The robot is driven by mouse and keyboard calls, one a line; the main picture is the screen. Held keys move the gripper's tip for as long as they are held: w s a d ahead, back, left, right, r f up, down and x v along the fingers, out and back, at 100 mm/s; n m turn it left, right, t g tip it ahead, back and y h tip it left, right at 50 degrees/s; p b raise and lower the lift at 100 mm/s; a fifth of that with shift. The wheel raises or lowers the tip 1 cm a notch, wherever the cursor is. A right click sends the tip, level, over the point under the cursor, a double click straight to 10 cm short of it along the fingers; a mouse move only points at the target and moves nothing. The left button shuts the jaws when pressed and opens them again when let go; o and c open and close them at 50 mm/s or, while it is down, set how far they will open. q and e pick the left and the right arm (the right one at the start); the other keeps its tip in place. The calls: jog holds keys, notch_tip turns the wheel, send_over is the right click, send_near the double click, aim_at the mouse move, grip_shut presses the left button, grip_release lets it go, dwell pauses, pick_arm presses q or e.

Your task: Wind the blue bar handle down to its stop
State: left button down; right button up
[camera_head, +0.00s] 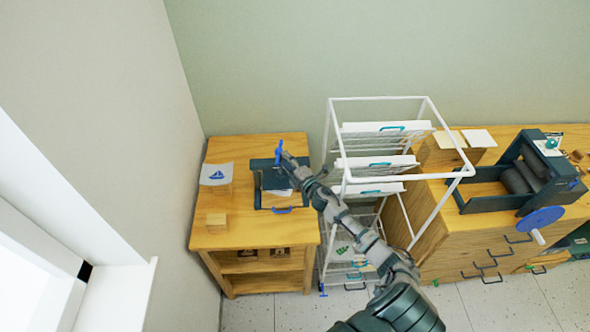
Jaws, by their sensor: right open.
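The blue bar handle (278,151) stands at the top of a small dark press (262,164) on the wooden cabinet at the left. My right gripper (286,160) reaches in from the lower right, its fingertips right beside or around the handle; I cannot tell whether they touch it. It is open. My gripper and forearm hide part of the press's right side. A blue pull (282,210) shows at the press's front. My left gripper is not in view.
The wooden cabinet (219,239) also holds a sailboat print (216,174) and a small wooden block (216,219). Farther right, a larger press (520,180) with a blue wheel (540,219) sits on another cabinet.

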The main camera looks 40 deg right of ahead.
aim_at(279, 153)
jog(key=s, duration=0.6)
jog(key=shift+s+d, duration=0.15)
jog(key=shift+s, duration=0.1)
jog(key=shift+f, duration=0.1)
jog(key=shift+y, duration=0.3)
jog(key=w+b, duration=0.2)
jog(key=w, duration=0.2)
jog(key=w+b, duration=0.3)
jog(key=w, duration=0.1)
jog(key=w+b, duration=0.2)
jog(key=w, duration=0.2)
jog(key=shift+a+r+b, duration=0.2)
jog(key=shift+r+b, duration=0.05)
jog(key=shift+b, duration=0.1)
grip_shut()
